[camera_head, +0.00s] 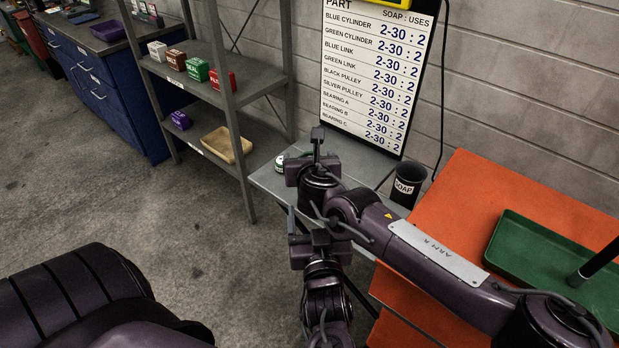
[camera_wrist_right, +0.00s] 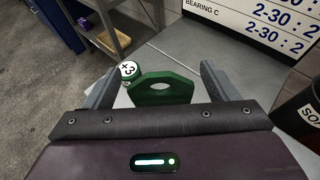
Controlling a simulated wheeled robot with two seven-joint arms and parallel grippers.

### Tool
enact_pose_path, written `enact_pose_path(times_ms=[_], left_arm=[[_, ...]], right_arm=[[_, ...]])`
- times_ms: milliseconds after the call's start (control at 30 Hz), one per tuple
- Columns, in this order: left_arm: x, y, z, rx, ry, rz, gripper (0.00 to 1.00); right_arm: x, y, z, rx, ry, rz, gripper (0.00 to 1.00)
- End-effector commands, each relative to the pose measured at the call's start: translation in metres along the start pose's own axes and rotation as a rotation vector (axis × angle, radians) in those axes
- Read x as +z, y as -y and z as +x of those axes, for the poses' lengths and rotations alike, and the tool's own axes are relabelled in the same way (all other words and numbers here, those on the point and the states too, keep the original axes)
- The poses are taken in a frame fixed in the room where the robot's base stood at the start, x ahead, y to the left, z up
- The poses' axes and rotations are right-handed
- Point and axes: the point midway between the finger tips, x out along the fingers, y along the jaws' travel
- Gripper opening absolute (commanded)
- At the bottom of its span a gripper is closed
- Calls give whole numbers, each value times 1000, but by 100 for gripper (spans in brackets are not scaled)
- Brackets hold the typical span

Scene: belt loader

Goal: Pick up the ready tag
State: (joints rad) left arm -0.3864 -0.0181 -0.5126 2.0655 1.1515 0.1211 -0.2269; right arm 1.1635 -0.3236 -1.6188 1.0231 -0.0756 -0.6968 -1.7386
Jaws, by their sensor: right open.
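The ready tag, taken to be the green plate with an oblong hole (camera_wrist_right: 181,92), stands between the open fingers of my right gripper (camera_wrist_right: 161,70) in the right wrist view. A gap shows on each side of it; its lower edge is hidden by the gripper body.
A round green-and-white piece marked +3 (camera_wrist_right: 129,70) is just beyond the left finger. A black soap cup (camera_head: 408,184) stands to the right on the grey table (camera_head: 268,180). An orange surface with a green tray (camera_head: 510,232) is further right; a shelf (camera_head: 232,98) is at left.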

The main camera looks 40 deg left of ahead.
Motion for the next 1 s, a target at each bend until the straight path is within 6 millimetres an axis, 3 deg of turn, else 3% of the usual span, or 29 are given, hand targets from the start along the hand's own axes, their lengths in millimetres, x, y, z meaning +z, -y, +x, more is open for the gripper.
enact_pose_path(times_ms=[400, 833, 1000], left_arm=[[0, 0, 0, 0, 0, 0, 75], [0, 0, 0, 0, 0, 0, 75], [0, 0, 0, 0, 0, 0, 75]], right_arm=[[0, 0, 10, 1, 0, 1, 80], [0, 0, 10, 0, 0, 1, 24], [0, 0, 10, 1, 0, 1, 21]])
